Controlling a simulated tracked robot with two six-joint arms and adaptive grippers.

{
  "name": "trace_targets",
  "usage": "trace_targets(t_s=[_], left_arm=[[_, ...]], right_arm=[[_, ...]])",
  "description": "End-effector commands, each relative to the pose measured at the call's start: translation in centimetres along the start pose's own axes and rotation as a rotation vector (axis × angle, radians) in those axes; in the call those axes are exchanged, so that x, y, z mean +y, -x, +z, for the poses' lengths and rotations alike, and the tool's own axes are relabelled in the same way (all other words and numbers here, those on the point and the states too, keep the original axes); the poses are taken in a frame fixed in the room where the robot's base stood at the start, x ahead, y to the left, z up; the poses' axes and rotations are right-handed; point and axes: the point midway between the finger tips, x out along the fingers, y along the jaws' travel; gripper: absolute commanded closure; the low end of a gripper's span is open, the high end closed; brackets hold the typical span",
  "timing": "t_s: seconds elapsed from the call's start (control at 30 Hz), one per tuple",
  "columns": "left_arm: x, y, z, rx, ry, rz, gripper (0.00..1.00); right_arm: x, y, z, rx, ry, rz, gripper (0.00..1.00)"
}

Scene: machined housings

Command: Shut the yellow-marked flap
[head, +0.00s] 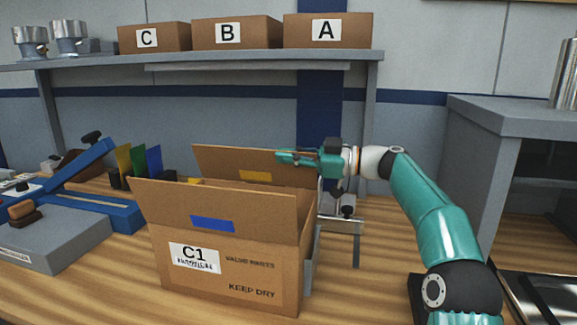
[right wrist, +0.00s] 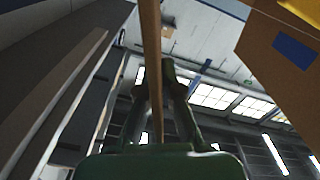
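The open cardboard box (head: 215,265) labelled C1 stands on the wooden bench. Its far flap, with a yellow mark (head: 255,176), stands up, leaning back. Its near flap, with a blue mark (head: 213,224), also stands up. My right gripper (head: 284,157) is at the upper right part of the yellow-marked flap, pointing left, and overlaps it in the head view. Contact with the flap cannot be told. My left gripper is not in view.
A blue-and-grey fixture (head: 80,210) stands left of the box. Green, yellow and blue upright pieces (head: 138,160) stand behind it. Boxes C, B and A (head: 327,31) sit on the shelf (head: 200,57) above. A grey cabinet (head: 500,120) is at the right.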

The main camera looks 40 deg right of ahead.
Motion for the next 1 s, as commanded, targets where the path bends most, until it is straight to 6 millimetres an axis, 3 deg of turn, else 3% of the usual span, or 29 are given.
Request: trace_targets(t_s=[0.4, 0.6, 1.0], left_arm=[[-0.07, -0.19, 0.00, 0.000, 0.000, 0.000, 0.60], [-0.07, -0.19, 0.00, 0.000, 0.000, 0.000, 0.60], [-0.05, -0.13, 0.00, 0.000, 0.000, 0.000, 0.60]], right_arm=[[-0.09, 0.01, 0.05, -0.002, 0.006, -0.001, 1.00], [-0.07, 0.01, 0.05, -0.002, 0.006, -0.001, 0.71], [0.01, 0.74, 0.09, -0.002, 0.006, 0.002, 0.71]])
